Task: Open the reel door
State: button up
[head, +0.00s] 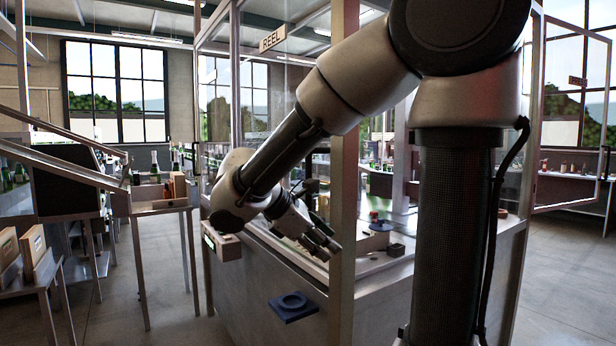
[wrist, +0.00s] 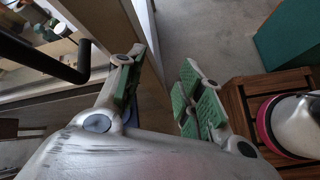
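The reel door (head: 285,95) is a clear panel with a REEL sign (head: 272,38) at its top, in the left part of the glazed enclosure in the head view. It looks shut, but my arm covers part of it. A black bar handle (wrist: 60,66) shows at the left of the wrist view. My gripper (head: 328,246) is low in front of the enclosure in the head view. In the wrist view my gripper (wrist: 164,62) has its green-padded fingers spread with nothing between them. The handle lies to the left of the fingers, apart from them.
Another framed panel (head: 573,115) stands swung out at the right. A blue piece with a ring (head: 293,305) sits low on the enclosure's front. A slatted wooden surface (wrist: 238,97) and a teal object (wrist: 288,38) are at the wrist view's right.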

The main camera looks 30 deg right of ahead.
aim_at(308, 175)
jog(key=w+a+r+n+t+h, duration=0.4)
jog(key=w+r+n+h, duration=0.45)
jog(key=r, duration=0.35)
jog(key=shift+m+y, duration=0.25)
jog(key=x, duration=0.5)
jog(key=r+x, duration=0.1)
jog(key=x, duration=0.1)
jog(key=shift+w+d, duration=0.15)
jog(key=shift+w, duration=0.3)
jog(key=shift+c, duration=0.3)
grip_shut()
